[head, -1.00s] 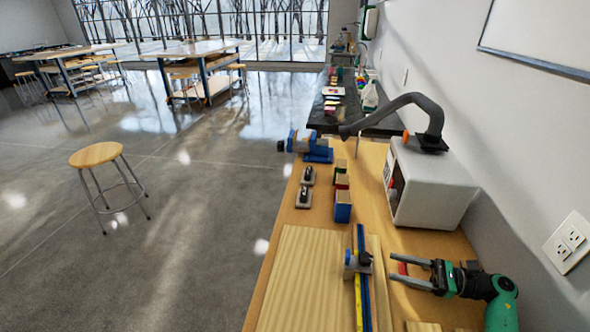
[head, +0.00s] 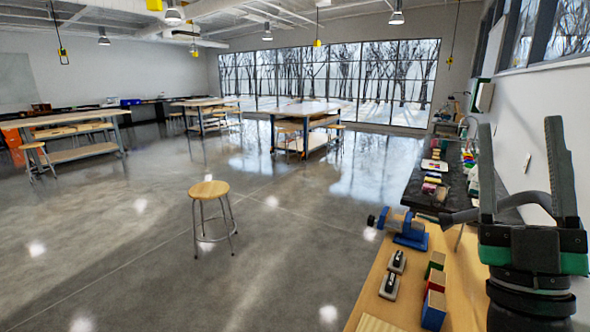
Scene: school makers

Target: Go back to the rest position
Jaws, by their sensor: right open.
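My right gripper (head: 522,172) is at the right side of the head view, close to the camera. Its two dark fingers point up and stand wide apart, with nothing between them. It is raised in front of the wooden workbench (head: 462,285) and hides part of it. My left gripper does not show.
A blue vise (head: 408,232) sits on the bench's far edge. Two small clamp-like tools (head: 390,286) and a blue block (head: 434,310) lie nearer. A dark counter (head: 465,175) with several items stands beyond. A round stool (head: 209,190) stands on open floor to the left.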

